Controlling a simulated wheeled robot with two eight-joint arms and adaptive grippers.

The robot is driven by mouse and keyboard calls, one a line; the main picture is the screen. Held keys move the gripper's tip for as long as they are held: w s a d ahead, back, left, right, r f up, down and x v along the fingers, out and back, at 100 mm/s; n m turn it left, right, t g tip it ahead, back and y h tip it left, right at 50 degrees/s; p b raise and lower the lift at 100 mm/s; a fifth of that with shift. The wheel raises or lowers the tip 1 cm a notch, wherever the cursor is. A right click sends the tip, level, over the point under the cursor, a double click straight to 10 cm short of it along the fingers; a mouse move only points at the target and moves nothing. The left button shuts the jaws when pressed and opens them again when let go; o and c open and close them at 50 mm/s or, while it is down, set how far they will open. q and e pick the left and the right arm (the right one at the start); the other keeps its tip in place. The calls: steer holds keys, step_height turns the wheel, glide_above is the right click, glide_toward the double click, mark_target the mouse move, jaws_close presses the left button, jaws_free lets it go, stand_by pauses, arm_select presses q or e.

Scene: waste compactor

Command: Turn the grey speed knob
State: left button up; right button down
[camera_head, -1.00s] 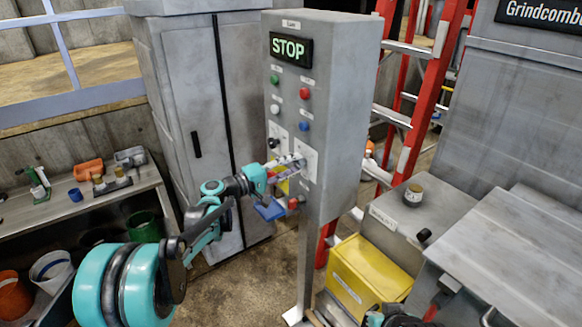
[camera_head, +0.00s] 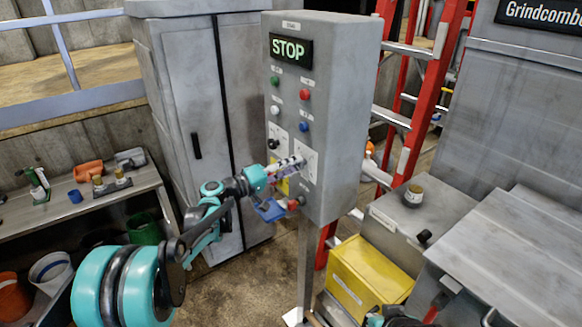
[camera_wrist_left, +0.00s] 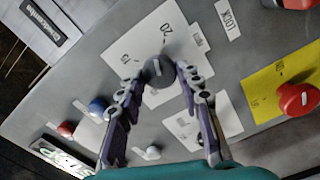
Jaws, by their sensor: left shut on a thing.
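The grey speed knob (camera_wrist_left: 157,72) sits on a white dial plate with numbers (camera_wrist_left: 143,42) on the front of the grey control box (camera_head: 345,110). My left gripper (camera_head: 300,163) reaches the box from the left in the head view. In the left wrist view its two fingers (camera_wrist_left: 160,82) are shut on the knob from both sides, and a light pointer mark shows on the knob's face. In the head view the fingers largely hide the knob. My right gripper's fingers are not visible.
The box has a lit STOP display (camera_head: 291,48), several coloured buttons and a black knob (camera_head: 273,144). A red knob (camera_wrist_left: 298,99) on a yellow plate (camera_wrist_left: 268,92) is close to the fingers. A red ladder (camera_head: 425,95) and a yellow bin (camera_head: 360,280) stand to the right.

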arm_select(q)
steer(key=o, duration=1.2)
steer(key=shift+c, duration=0.2)
steer(key=v, duration=1.2)
